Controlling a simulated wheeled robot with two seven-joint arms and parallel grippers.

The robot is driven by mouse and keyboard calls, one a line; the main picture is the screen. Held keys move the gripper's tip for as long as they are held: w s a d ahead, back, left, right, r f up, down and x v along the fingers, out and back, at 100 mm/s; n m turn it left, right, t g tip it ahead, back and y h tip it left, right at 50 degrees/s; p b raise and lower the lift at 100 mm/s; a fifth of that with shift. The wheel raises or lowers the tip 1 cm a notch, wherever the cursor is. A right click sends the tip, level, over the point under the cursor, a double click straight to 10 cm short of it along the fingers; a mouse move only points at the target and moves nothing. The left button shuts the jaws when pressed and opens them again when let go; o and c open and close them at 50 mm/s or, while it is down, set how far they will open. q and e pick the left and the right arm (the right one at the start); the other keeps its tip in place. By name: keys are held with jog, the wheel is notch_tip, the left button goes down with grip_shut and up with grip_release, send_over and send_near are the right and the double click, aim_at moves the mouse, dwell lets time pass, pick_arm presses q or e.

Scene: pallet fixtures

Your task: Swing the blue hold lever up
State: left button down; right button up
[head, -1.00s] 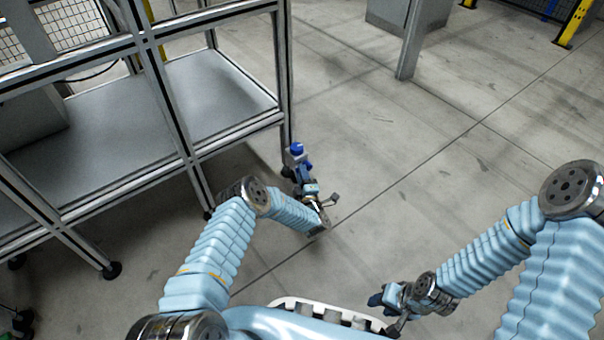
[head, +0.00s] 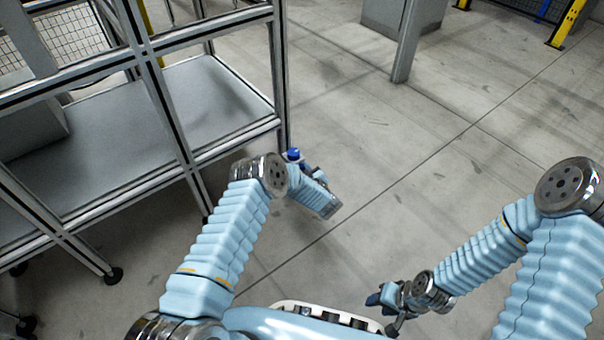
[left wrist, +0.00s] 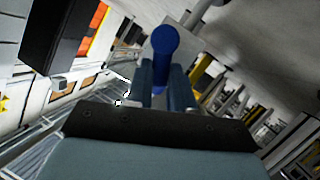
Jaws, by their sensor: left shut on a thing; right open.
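The blue hold lever has a round blue knob (head: 293,154) beside the rack's right corner post in the head view. In the left wrist view the blue lever (left wrist: 165,55) stands between the two fingers of my left gripper (left wrist: 165,85), which is shut on it. In the head view my left forearm and wrist hide most of this gripper and the lever's lower part. My right gripper (head: 376,299) is open and empty, low in front of my base and well away from the lever.
A metal-framed rack (head: 215,95) with grey shelves fills the left side, close to my left arm. A grey post (head: 405,45) stands at the back. The concrete floor (head: 420,150) between the rack and my right arm is clear.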

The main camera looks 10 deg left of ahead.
pick_arm(q)
jog(key=m+g+b, duration=0.1)
jog(key=w+d+m+g+b, duration=0.1)
jog(key=m, duration=0.1)
jog(key=shift+d+r+y, duration=0.1)
jog(key=shift+y, duration=0.3)
jog(key=shift+w+m, duration=0.1)
jog(key=shift+m, duration=0.2)
jog(key=c, duration=1)
grip_release()
jog(key=shift+r, duration=0.1)
jog(key=p+v, duration=0.2)
jog(key=v, duration=1.1)
jog(key=shift+d+r+p, duration=0.2)
jog(key=shift+d+p, duration=0.1)
jog(key=shift+p, duration=0.1)
jog(key=shift+a, duration=0.1)
